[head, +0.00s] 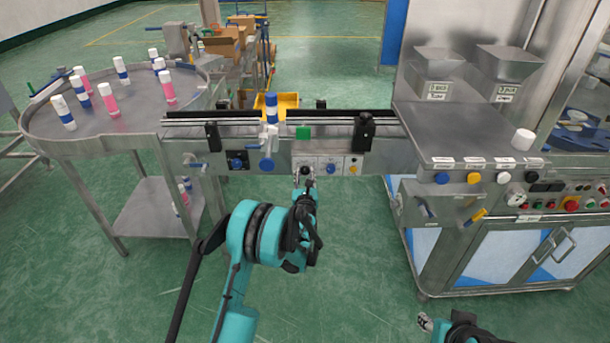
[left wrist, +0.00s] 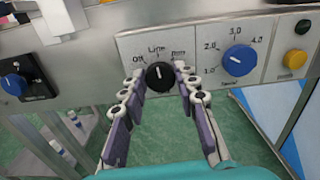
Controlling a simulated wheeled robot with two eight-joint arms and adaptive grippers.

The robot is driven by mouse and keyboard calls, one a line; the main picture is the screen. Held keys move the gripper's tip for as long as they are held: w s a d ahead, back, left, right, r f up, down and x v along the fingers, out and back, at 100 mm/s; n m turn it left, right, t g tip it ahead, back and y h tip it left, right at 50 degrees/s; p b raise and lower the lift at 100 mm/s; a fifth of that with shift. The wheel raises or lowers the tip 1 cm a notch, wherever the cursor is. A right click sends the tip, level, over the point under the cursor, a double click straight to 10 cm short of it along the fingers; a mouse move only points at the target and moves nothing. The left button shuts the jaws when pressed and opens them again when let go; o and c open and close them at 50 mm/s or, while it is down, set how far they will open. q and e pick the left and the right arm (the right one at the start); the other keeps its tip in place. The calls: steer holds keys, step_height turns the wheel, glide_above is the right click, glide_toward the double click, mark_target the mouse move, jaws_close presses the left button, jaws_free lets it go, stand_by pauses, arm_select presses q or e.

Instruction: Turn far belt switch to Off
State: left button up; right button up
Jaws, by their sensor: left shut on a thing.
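The black switch knob (left wrist: 159,76) sits on a light panel on the conveyor's front, below the labels Off, Line and a third at the right. Its white mark points about straight up, near Line. My left gripper (head: 304,175) reaches up to this panel in the head view. In the left wrist view the fingers (left wrist: 158,82) are shut on the knob, one on each side. In the head view the gripper partly hides the knob. Part of my right gripper (head: 426,322) shows at the bottom edge; its fingers are not clear.
A blue numbered dial (left wrist: 239,60) and a yellow button (left wrist: 295,58) are right of the knob. Another blue knob (left wrist: 14,84) is at the left. The conveyor (head: 340,115) carries a blue-and-white can (head: 271,110). A round table (head: 120,100) with several cans stands left, a steel machine right.

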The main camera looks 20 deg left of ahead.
arm_select(q)
steer(key=n, duration=0.4)
steer(key=shift+a+n, duration=0.1)
steer(key=shift+n, duration=2.5)
steer(key=shift+f, duration=0.1)
steer(key=o, duration=1.2)
steer(key=shift+c, duration=0.2)
steer(key=shift+s, duration=0.1)
steer(key=v, duration=0.7)
steer(key=shift+s, duration=0.25)
